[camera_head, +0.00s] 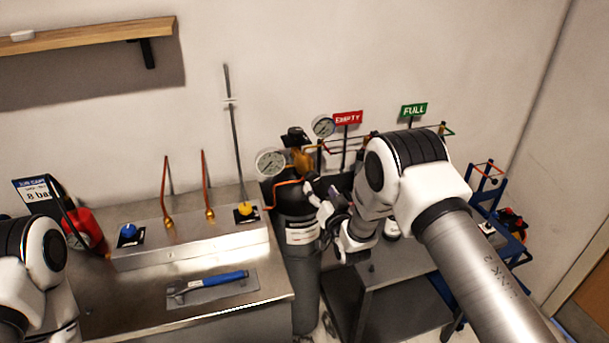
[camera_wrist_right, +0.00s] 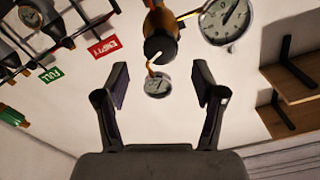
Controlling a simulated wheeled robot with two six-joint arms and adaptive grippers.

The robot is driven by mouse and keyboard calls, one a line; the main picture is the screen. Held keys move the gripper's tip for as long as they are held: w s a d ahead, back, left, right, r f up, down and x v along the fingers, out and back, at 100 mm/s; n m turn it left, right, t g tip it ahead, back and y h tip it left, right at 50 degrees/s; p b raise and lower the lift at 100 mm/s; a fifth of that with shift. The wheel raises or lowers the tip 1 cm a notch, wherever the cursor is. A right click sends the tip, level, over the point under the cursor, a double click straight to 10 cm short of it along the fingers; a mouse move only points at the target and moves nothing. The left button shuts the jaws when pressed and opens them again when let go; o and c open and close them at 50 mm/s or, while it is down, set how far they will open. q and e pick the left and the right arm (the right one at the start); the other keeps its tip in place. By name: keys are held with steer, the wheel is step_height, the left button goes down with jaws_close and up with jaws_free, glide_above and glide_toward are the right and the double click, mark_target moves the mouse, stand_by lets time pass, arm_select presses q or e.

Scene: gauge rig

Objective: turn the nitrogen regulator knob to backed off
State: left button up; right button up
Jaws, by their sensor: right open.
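A brass regulator (camera_head: 301,160) with two round dials, a nearer gauge (camera_head: 270,163) and a farther gauge (camera_head: 323,126), sits atop a dark cylinder (camera_head: 304,270); its label is too small to read. In the right wrist view a dark round knob (camera_wrist_right: 160,47) with a pale pointer line fronts the brass body (camera_wrist_right: 160,20). My right gripper (camera_head: 318,190) is close to the regulator's front; the wrist view shows its fingers (camera_wrist_right: 164,78) spread, with the knob beyond the gap and nothing held. My left arm shows at the left edge; its gripper is out of frame.
A steel bench (camera_head: 235,318) on the left carries a panel with blue (camera_head: 128,231) and yellow (camera_head: 245,209) knobs and a blue-handled tool (camera_head: 215,281). EMPTY (camera_head: 347,118) and FULL (camera_head: 414,110) signs stand behind. A blue cart (camera_head: 505,240) is at right.

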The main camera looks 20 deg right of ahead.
mark_target(314, 181)
steer(key=w, duration=0.2)
steer(key=w+p, duration=0.1)
steer(key=w, duration=0.3)
steer(key=shift+w+a+f, duration=0.1)
steer(key=shift+w+a, duration=0.15)
steer(key=shift+a, duration=0.1)
steer(key=shift+d, duration=0.2)
steer(key=shift+a, duration=0.1)
steer(key=c, duration=1.1)
steer(key=shift+c, duration=0.2)
steer(key=shift+f, duration=0.1)
